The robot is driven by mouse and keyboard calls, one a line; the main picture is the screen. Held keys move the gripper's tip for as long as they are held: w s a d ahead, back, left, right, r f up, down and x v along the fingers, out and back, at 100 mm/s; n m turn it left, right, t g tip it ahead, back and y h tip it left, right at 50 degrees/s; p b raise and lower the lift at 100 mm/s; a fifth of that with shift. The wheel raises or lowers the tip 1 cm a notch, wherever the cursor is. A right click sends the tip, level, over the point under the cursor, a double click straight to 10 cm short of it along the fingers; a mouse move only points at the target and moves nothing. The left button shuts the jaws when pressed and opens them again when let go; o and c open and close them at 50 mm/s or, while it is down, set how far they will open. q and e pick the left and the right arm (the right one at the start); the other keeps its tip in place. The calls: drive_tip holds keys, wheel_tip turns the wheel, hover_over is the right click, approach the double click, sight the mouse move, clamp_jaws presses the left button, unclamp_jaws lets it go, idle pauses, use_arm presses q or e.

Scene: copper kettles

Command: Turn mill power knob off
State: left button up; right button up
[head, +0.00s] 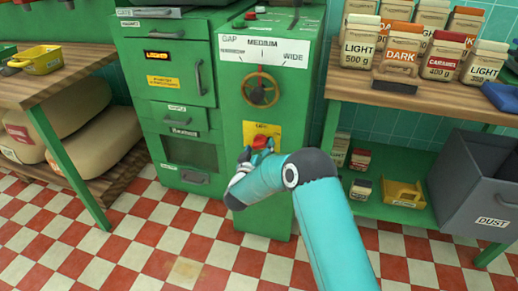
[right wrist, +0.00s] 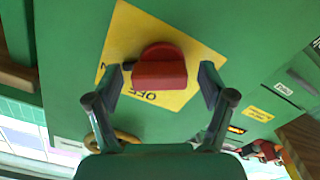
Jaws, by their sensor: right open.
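The red mill power knob (head: 261,141) sits on a yellow label plate (head: 251,130) low on the front of the green mill. In the right wrist view the knob (right wrist: 160,68) lies between my open fingertips, with a gap on each side. The word OFF shows upside down on the yellow plate (right wrist: 178,99), below the knob in that picture. My right gripper (right wrist: 162,76) is open and points at the panel; in the head view it covers the area just below the knob. My left gripper is not in view.
Above the knob, the mill has a gap dial (head: 260,91) with a round handwheel. A wooden shelf with coffee bags (head: 402,48) and a grey dust bin (head: 480,180) stand to the right. A wooden bench (head: 70,75) stands to the left. The checkered floor is open in front.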

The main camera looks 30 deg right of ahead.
drive_tip(key=shift+w+d, duration=0.3)
drive_tip(key=shift+d, duration=0.05)
